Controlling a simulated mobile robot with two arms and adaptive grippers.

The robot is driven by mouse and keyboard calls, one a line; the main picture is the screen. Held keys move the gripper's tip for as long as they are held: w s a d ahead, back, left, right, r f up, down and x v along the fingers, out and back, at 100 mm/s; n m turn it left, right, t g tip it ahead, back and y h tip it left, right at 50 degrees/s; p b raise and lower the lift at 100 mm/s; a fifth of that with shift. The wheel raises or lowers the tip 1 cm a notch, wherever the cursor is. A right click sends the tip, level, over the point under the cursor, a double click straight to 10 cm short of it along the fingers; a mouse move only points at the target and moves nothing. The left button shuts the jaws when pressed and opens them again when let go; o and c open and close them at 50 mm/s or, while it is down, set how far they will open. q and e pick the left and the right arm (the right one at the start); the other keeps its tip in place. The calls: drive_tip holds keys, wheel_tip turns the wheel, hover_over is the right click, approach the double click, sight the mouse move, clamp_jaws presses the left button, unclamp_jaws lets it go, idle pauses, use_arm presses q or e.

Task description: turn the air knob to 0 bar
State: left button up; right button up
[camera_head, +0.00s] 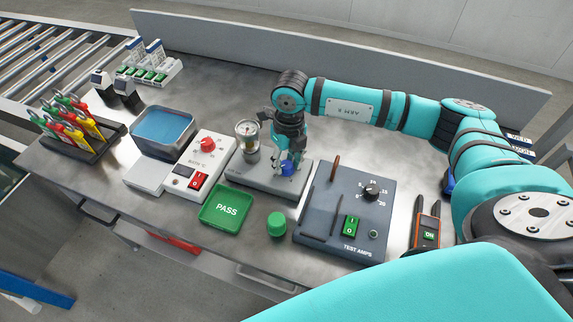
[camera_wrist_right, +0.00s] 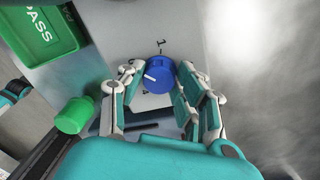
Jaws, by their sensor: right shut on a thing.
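The blue air knob (camera_head: 287,170) sits on a grey plate (camera_head: 252,181) in the middle of the bench. My right gripper (camera_head: 289,157) comes down over it from above. In the right wrist view the knob (camera_wrist_right: 160,74) is between the fingers of my right gripper (camera_wrist_right: 158,82), which is shut on it. Its white pointer line points left and slightly down. A mark like a 1 shows on the plate above it; other marks are partly hidden. A round gauge (camera_head: 246,129) on a clear bowl stands at the plate's left; its reading is too small to tell. My left gripper is out of view.
A green PASS tray (camera_head: 226,207) and a green cap (camera_head: 276,224) are in front of the plate. The TEST AMPS box (camera_head: 345,213) is close on the right. A white box with a red knob (camera_head: 207,145) is on the left. The bench behind is clear.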

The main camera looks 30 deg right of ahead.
sight(288, 163)
drive_tip(key=shift+n, duration=0.5)
drive_tip(key=shift+b, duration=0.3)
drive_tip(key=o, duration=1.1)
drive_tip(key=shift+o, duration=0.2)
drive_tip(key=shift+r, duration=0.1)
wheel_tip(288, 163, up, 12)
drive_tip(key=shift+d, duration=0.3)
